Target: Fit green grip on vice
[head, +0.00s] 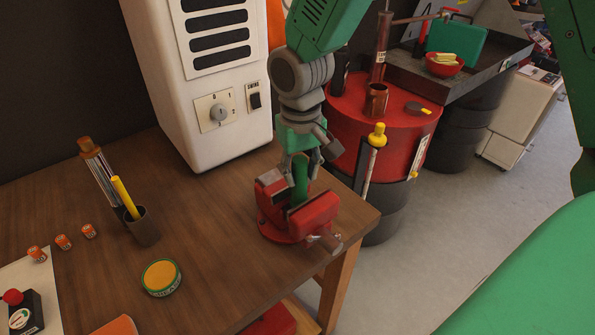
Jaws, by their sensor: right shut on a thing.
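The red vice (316,212) stands on the wooden bench near its right corner, with its handle toward the front right. My right gripper (301,168) reaches down from above and is shut on the green grip (300,184). The grip is upright, and its lower end is at the vice, between the two red jaw parts as seen from here. The front jaw hides the grip's lower end, so I cannot tell whether it is seated. My left gripper is not in view.
The wooden bench (215,265) holds a pen cup (142,228), a round tin (161,277) and small orange cans. A white machine (207,120) stands close behind the vice. A red drum (350,125) stands beyond the bench's right edge.

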